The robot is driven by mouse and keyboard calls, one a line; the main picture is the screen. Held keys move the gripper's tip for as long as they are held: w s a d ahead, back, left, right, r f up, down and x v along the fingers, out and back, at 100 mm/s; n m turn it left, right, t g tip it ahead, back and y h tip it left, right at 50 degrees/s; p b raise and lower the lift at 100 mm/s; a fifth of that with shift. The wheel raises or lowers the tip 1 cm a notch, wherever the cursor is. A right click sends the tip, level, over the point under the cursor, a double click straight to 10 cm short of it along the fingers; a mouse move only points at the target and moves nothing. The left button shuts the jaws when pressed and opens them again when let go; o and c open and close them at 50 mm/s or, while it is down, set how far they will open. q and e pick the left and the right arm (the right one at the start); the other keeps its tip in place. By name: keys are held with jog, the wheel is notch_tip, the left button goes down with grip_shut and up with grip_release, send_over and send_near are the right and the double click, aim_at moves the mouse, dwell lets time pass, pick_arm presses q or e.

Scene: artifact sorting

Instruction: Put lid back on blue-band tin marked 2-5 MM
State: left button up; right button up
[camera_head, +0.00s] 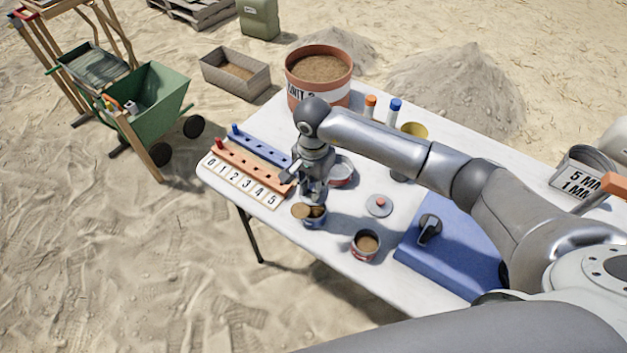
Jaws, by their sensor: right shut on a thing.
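The blue-band tin (314,221) stands near the front edge of the white table. Brown contents show at its open top; its marking cannot be read here. My right gripper (314,197) points down directly over this tin, shut. A tan round disc (300,211), which looks like the lid, sits at the gripper's fingertips, over the left side of the tin's rim. The fingers hide part of it, so its tilt and whether it touches the rim cannot be told. My left gripper is not in view.
A red-band tin (366,246) and a grey lid with a red knob (379,206) are to the right. Another tin (341,171) is behind my gripper.

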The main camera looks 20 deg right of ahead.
jog(key=shift+f, duration=0.35)
jog(key=shift+s+f, duration=0.1)
jog(key=shift+f, duration=0.15)
jog(key=shift+f+b, duration=0.4)
jog(key=shift+b, duration=0.05)
notch_tip(320, 180, down, 3)
jog(key=shift+r+b, duration=0.15)
jog(key=shift+b, duration=0.75)
jog(key=shift+f+b, duration=0.65)
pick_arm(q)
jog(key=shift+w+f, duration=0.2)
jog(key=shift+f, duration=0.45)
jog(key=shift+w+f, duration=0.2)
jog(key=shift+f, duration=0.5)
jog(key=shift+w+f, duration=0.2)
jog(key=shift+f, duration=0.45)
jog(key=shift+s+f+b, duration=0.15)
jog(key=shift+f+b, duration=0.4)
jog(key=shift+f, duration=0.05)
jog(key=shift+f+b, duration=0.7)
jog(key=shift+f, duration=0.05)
pick_arm(e)
jog(key=shift+f, duration=0.15)
